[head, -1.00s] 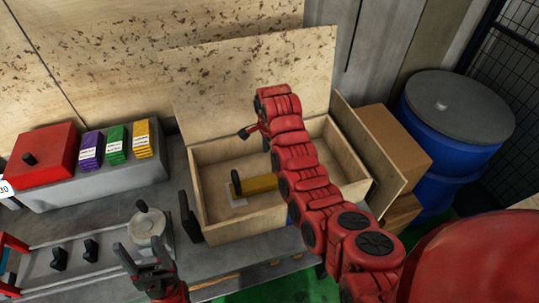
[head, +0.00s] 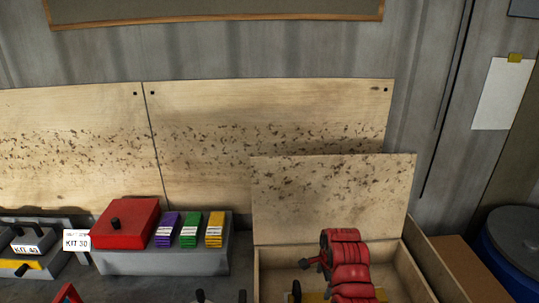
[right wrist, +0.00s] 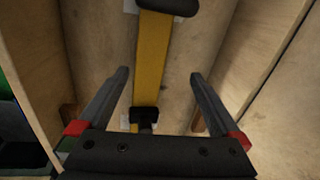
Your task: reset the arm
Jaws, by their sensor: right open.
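My right arm (head: 349,264) reaches over the open wooden box (head: 330,249) at the lower right of the head view. Its fingers are hidden there. In the right wrist view my right gripper (right wrist: 160,75) is open, with one finger on each side of a yellow bar (right wrist: 150,65). The bar has dark ends and lies lengthwise between the fingers along the box floor. Nothing is held. A yellow part of it (head: 318,296) just shows at the bottom edge of the head view. My left gripper is not in view.
Box walls flank the right gripper, and the raised lid (head: 335,195) stands behind. A blue barrel (head: 510,268) stands right.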

